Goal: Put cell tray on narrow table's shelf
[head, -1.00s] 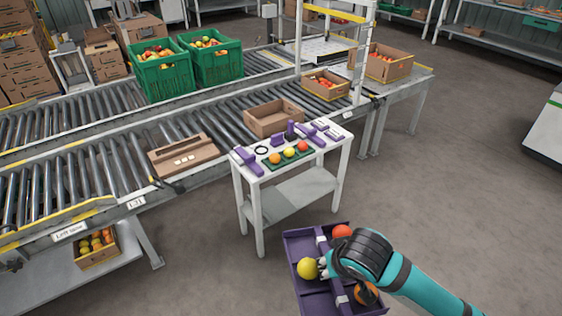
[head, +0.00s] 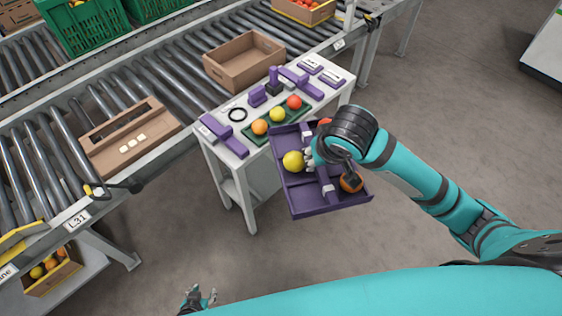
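The purple cell tray (head: 305,208) is in the air in front of the narrow table (head: 217,152), tilted in the picture. It holds a yellow, a red and an orange tomato; the red one is mostly hidden by my wrist. My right gripper (head: 311,158), whose arm comes in from the right, is closed on the tray's middle part; its grip is partly hidden. The table's lower shelf (head: 258,179) shows only in part, behind the tray and below the top. My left gripper (head: 200,298) is at the bottom edge, fingers spread and empty, away from the table.
The tabletop carries a green mat with three tomatoes, purple pieces and a black ring. A roller conveyor (head: 170,83) runs behind the table, with an empty cardboard box (head: 240,75) and a flat brown carton (head: 115,150) on it. Open floor lies in front and right.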

